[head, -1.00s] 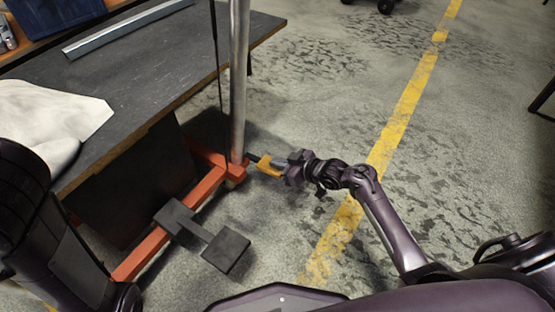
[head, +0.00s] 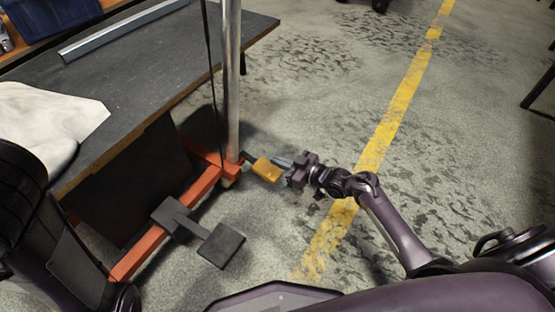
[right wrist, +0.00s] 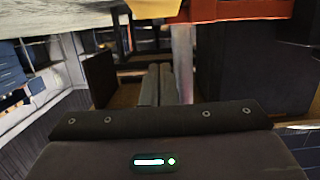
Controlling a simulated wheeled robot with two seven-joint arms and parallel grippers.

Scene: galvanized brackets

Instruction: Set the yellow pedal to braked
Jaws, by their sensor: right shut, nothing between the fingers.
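The yellow pedal (head: 266,169) sticks out on a dark arm from the orange base at the foot of the metal post. Its broad top face shows in the head view. In the right wrist view, which looks upside down, a yellow part of the pedal (right wrist: 155,9) shows at the top edge. My right gripper (head: 280,161) is shut and empty, its fingertips at the pedal's right far edge. I cannot tell whether they touch it. The shut fingers (right wrist: 160,84) also show in the right wrist view. My left gripper is out of view.
The orange base (head: 165,225) carries the post (head: 232,90) and a black pedal plate (head: 221,245) nearer me. A dark workbench (head: 150,75) with a white cloth (head: 45,125) stands at left. The floor right of the pedal is open, crossed by a yellow line (head: 390,120).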

